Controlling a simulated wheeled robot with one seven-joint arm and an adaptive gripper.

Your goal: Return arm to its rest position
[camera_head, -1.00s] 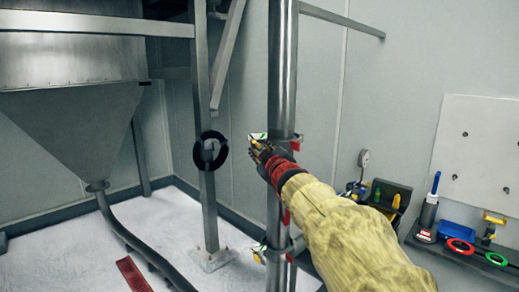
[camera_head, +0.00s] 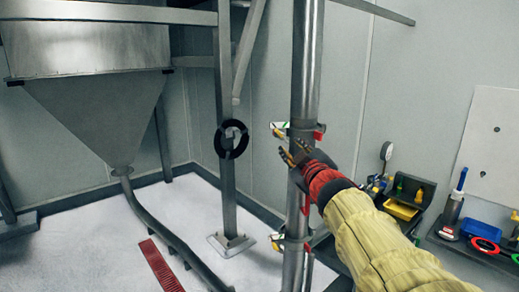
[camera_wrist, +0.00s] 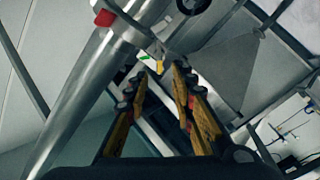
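My gripper (camera_head: 291,153) is in front of the vertical steel pipe (camera_head: 305,70) in the head view, close to a clamp with a red tab (camera_head: 319,132). My arm in its yellow sleeve reaches up from the lower right. In the wrist view my gripper's two fingers (camera_wrist: 159,80) stand apart with nothing held between them. The pipe (camera_wrist: 80,95) runs along the left there, with a red tab (camera_wrist: 104,18) near the top.
A steel hopper (camera_head: 95,110) with a dark hose (camera_head: 160,225) stands at left. A post bears a black ring (camera_head: 231,139). A shelf at right holds a blue tray (camera_head: 480,231), a red ring (camera_head: 485,246) and a yellow-handled tool (camera_head: 516,217). A red grate (camera_head: 161,266) lies on the floor.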

